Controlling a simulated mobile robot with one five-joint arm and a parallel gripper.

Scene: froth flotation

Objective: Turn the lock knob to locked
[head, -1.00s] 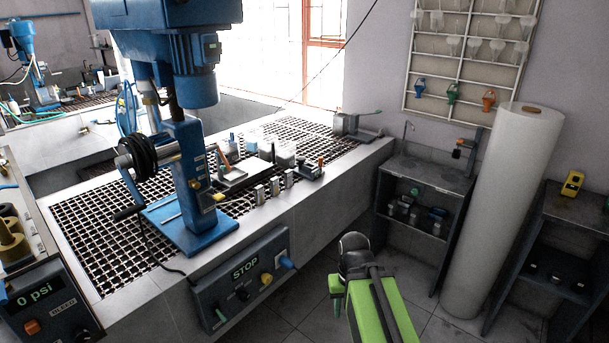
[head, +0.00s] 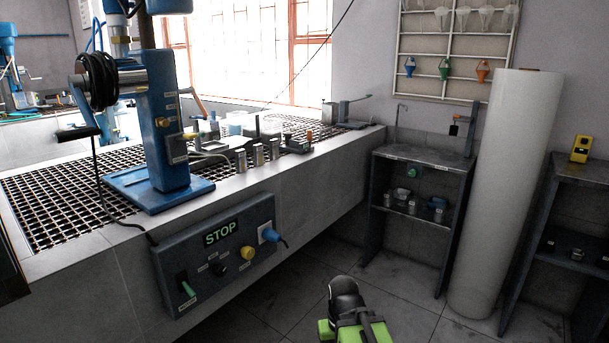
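A blue control panel (head: 214,256) is mounted on the front of the bench. It has a display reading STOP (head: 222,233), a black knob (head: 219,269), a yellow knob (head: 247,253), a green-tipped lever (head: 188,290) and a blue plug (head: 270,235). A small yellow knob (head: 162,123) sits on the blue machine column (head: 168,140). The labels are too small to read, so I cannot tell which is the lock knob or its setting. My green and black arm shows at the bottom, right of the panel and apart from it. My gripper's fingers are not visible.
A dark shelf (head: 420,190), a tall white roll (head: 505,190) and another shelf (head: 580,220) stand at the right. The floor (head: 310,270) between bench and shelves is clear.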

